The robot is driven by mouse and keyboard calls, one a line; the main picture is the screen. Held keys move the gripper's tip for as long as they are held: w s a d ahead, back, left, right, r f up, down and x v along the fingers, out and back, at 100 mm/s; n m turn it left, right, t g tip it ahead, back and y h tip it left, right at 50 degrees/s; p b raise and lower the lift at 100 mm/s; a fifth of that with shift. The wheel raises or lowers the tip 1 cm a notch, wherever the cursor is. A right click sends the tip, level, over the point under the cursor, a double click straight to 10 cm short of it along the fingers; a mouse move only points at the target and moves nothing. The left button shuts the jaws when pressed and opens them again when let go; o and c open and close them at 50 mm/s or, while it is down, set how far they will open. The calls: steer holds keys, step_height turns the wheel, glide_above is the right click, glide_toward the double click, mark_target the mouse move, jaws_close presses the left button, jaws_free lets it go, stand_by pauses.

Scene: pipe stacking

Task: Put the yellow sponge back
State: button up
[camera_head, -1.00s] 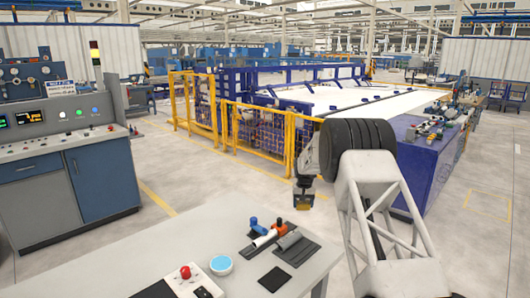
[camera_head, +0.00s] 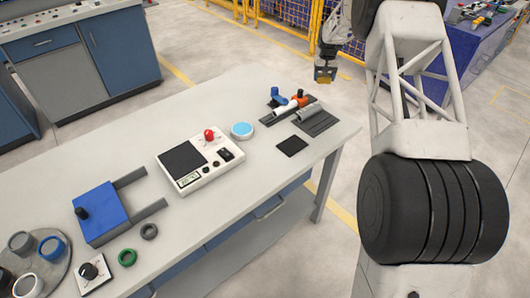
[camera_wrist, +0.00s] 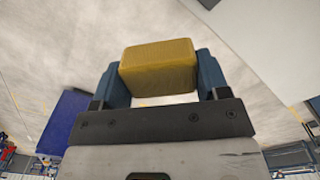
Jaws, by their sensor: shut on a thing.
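The yellow sponge (camera_wrist: 158,66) is held between the two blue fingers of my gripper (camera_wrist: 160,80) in the wrist view. In the head view my gripper (camera_head: 325,74) hangs beyond the table's far right corner, over the floor, with the sponge (camera_head: 324,79) small at its tip. The grey table (camera_head: 105,180) stands below and to the left, apart from the sponge. A dark flat square pad (camera_head: 292,145) lies bare on the table near its right end. I cannot tell which spot belongs to the sponge.
The table's middle front is clear.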

steer(key=s+a+r, duration=0.1)
steer(key=s+a, duration=0.1)
steer(key=s, duration=0.1)
steer(key=s+a+r+n, duration=0.1)
steer(key=s+a, duration=0.2)
steer(key=s, duration=0.1)
steer(key=s+a+r+n, duration=0.1)
steer(key=s+a+r, duration=0.1)
steer(key=s+a, duration=0.1)
steer(key=shift+s, duration=0.2)
steer(key=s+a+f+n, duration=0.1)
steer(key=s+a+n, duration=0.1)
steer(key=s, duration=1.3)
steer(key=s+a+f+n, duration=0.2)
steer(key=s+a, duration=0.2)
steer(key=s, duration=1.2)
steer(key=s+a+f+n, duration=0.1)
steer(key=s+a+n, duration=0.1)
steer(key=s, duration=1.4)
steer(key=shift+s+a+f+n, duration=0.2)
steer(key=shift+a+f+n, duration=0.1)
steer(key=shift+a+f, duration=0.15)
glide_above(264, 159)
steer(key=shift+f, duration=0.65)
steer(key=shift+f, duration=0.1)
steer(key=shift+f, duration=1.7)
steer(key=shift+f, duration=0.15)
